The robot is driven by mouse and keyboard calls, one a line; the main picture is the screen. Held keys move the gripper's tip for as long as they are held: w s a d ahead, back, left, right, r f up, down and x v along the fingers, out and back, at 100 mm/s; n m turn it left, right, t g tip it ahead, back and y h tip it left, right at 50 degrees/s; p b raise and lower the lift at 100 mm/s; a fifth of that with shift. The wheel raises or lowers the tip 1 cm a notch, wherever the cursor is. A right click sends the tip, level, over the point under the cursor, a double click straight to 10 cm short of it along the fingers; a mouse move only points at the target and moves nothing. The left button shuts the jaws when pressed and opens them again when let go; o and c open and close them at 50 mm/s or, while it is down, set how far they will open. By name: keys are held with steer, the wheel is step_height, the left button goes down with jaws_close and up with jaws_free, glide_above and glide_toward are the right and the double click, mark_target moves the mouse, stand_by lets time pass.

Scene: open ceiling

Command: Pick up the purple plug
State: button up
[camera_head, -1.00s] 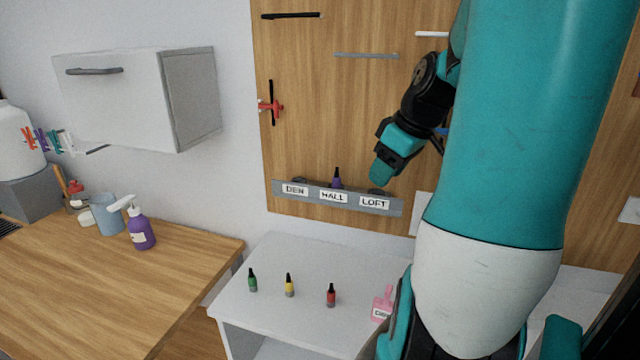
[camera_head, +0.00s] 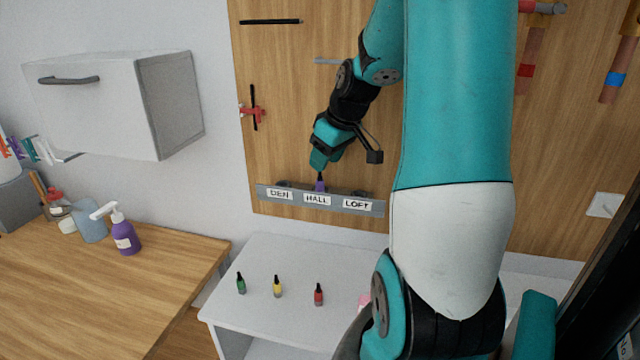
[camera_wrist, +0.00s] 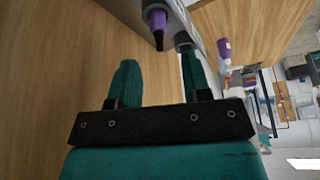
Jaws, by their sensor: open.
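The purple plug (camera_head: 320,184) has a black tip and stands upright in the grey rack (camera_head: 262,193) on the wooden board, at the middle place labelled HALL. In the wrist view the purple plug (camera_wrist: 155,18) shows at the top, its black tip pointing between my fingers. My gripper (camera_head: 319,165) is just above the plug in the head view. In the wrist view my gripper (camera_wrist: 158,75) is open, with two teal fingers apart and nothing between them. Whether a finger touches the plug cannot be told.
Green (camera_head: 241,284), yellow (camera_head: 277,287) and red (camera_head: 318,295) plugs stand on the white table (camera_head: 255,318) below the rack. A pink item (camera_head: 364,302) is partly hidden by my arm. A purple pump bottle (camera_head: 125,238) stands on the wooden counter. A red-handled item (camera_head: 252,114) hangs on the board.

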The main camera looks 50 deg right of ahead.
steer(key=p+x, duration=0.1)
steer(key=x, duration=0.4)
steer(key=shift+s, duration=0.15)
steer(key=shift+c, duration=0.3)
jaws_close()
steer(key=shift+r, duration=0.1)
steer(key=shift+r+b, duration=0.4)
steer(key=shift+r, duration=0.05)
step_height(320, 180, up, 2)
steer(key=shift+r+b, duration=0.15)
steer(key=shift+b, duration=0.45)
steer(key=s+b, duration=0.5)
steer(key=s, duration=1.3)
